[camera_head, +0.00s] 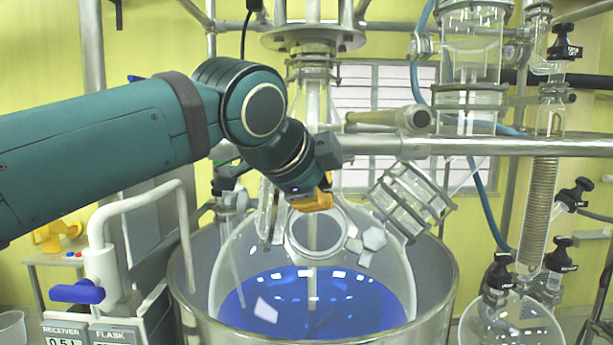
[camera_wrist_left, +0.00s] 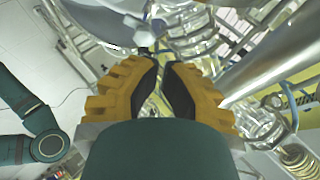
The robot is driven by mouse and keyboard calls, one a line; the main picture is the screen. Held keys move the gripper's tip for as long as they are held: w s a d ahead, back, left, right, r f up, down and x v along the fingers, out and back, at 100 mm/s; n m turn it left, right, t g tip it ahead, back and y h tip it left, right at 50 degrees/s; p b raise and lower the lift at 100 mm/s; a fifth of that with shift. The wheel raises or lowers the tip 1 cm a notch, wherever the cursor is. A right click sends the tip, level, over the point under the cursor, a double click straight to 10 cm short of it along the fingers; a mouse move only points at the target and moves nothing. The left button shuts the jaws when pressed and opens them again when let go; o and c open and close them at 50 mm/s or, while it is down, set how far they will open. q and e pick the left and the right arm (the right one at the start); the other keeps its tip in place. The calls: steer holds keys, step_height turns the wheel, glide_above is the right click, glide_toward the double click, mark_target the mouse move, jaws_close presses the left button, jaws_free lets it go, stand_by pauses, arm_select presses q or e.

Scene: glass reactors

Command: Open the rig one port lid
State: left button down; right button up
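The round port (camera_head: 315,232) is on the upper front of the big glass reactor vessel (camera_head: 235,275). Its lid looks like a clear disc in a pale ring and appears closed. A grey lobed clamp knob (camera_head: 372,241) sits at its right side; a pale knob (camera_wrist_left: 147,36) shows past the fingertips in the left wrist view. My left gripper (camera_head: 318,203), with yellow fingers, is just above the port's upper rim. In the wrist view my left gripper (camera_wrist_left: 160,72) has a narrow, empty gap between its black pads. Contact with the rim cannot be told. My right gripper is out of view.
A glass side fitting (camera_head: 410,200) juts out right of the port. A horizontal metal rail (camera_head: 480,146) crosses behind. A white post with a blue handle (camera_head: 78,292) stands at left.

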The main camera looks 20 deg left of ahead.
mark_target(274, 197)
arm_select(q)
steer(key=a, duration=0.1)
steer(key=w+a+f, duration=0.1)
steer(key=shift+w+a+f, duration=0.15)
steer(key=shift+a+f, duration=0.15)
steer(key=shift+a, duration=0.1)
stand_by(0.3)
steer(key=a, duration=0.1)
steer(key=s+a, duration=0.1)
steer(key=a, duration=0.1)
steer(key=s+a+r, duration=0.1)
steer(key=shift+s+a, duration=0.25)
steer(key=shift+a, duration=0.1)
steer(key=shift+d+f, duration=0.1)
steer(key=shift+w, duration=0.1)
